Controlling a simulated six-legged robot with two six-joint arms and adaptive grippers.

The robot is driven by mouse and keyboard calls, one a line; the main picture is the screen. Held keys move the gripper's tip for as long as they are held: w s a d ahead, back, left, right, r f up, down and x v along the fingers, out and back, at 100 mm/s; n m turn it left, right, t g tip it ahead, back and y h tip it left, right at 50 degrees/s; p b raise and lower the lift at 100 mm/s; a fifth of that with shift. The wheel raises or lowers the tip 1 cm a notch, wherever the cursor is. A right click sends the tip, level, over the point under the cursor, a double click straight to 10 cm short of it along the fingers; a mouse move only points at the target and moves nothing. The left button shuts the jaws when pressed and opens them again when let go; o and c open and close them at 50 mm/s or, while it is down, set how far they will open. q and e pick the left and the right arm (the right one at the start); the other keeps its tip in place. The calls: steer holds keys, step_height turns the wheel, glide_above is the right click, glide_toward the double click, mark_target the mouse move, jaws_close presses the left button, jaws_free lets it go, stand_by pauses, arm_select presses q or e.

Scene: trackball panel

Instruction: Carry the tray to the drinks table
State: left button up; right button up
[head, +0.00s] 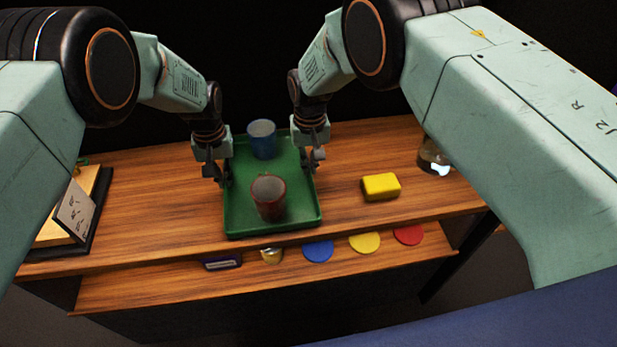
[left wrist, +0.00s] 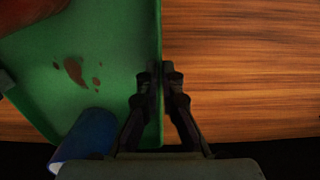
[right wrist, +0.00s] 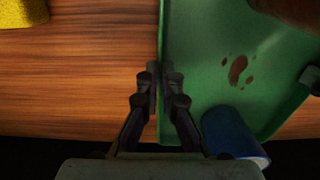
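The green tray (head: 243,212) lies on the wooden table top. A red-brown cup (head: 269,198) stands near its front and a blue cup (head: 262,139) near its back. A brown stain (left wrist: 75,72) marks the tray floor. My left gripper (head: 219,178) is at the tray's left wall, its fingers on either side of the rim and closed on it; this shows in the left wrist view (left wrist: 159,90). My right gripper (head: 313,160) is closed the same way on the right rim, as the right wrist view (right wrist: 163,90) shows.
A yellow sponge (head: 381,186) lies right of the tray, with a glass vessel (head: 433,158) farther right. A board with a card (head: 75,211) stands at the left. A lower shelf (head: 180,286) holds blue, yellow and red discs (head: 408,235) and small items.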

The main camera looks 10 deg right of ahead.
arm_select(q)
steer(key=o, duration=0.3)
steer(key=shift+w+a+f, duration=0.1)
steer(key=shift+w+a, duration=0.05)
arm_select(e)
steer(key=o, duration=0.3)
steer(key=shift+w+a+f, duration=0.1)
steer(key=shift+w+a, duration=0.05)
arm_select(q)
steer(key=shift+o, duration=1)
arm_select(e)
steer(key=shift+o, duration=1)
arm_select(q)
steer(key=shift+r, duration=0.4)
step_height(320, 180, up, 12)
steer(key=shift+s+f, duration=0.2)
steer(key=shift+f, duration=0.05)
arm_select(e)
step_height(320, 180, up, 12)
